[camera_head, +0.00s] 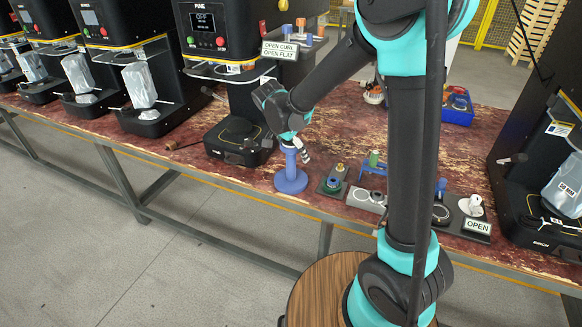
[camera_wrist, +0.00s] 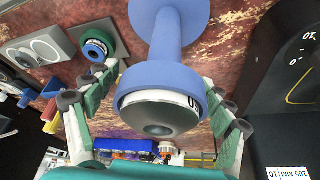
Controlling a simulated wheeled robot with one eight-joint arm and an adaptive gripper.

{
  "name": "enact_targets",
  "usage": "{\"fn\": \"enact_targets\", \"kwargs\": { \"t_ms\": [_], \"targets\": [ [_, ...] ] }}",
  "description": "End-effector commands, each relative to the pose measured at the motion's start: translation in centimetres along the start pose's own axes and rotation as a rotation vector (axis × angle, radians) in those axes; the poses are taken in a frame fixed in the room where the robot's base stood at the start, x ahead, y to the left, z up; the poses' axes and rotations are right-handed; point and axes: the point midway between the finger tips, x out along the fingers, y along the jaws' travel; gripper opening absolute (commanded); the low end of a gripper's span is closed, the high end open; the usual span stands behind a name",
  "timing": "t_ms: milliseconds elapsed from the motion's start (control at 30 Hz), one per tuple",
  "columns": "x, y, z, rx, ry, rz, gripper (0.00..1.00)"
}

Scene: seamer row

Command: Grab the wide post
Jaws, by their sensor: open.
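The wide post appears to be the blue post (camera_head: 290,180), upright on a broad round blue base at the table's front edge. In the wrist view the blue post (camera_wrist: 160,75) has a thick collar around a white ring with a grey domed piece and partly visible marking. My gripper (camera_head: 303,150) is at the post's top in the head view. In the wrist view my gripper (camera_wrist: 159,90) is open, with one finger on each side of the collar. The right finger looks very close to the collar; contact cannot be told. The gripper hides part of the post's top in the head view.
A dark plate with a green ring (camera_head: 332,184) stands just right of the post. A grey block (camera_head: 364,199) and an OPEN sign (camera_head: 477,227) lie farther right. A black machine (camera_head: 237,140) stands close on the left. A blue bin (camera_head: 457,108) is behind.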

Motion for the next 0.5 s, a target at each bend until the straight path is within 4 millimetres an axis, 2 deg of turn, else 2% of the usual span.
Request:
{"fn": "enact_targets", "kwargs": {
  "t_ms": [167, 200, 500],
  "targets": [
    [0.02, 0.01, 0.0, 0.0, 0.0, 0.0, 0.81],
    [0.02, 0.01, 0.01, 0.0, 0.0, 0.0, 0.79],
    [0.0, 0.02, 0.01, 0.0, 0.0, 0.0, 0.42]
  ]
}}
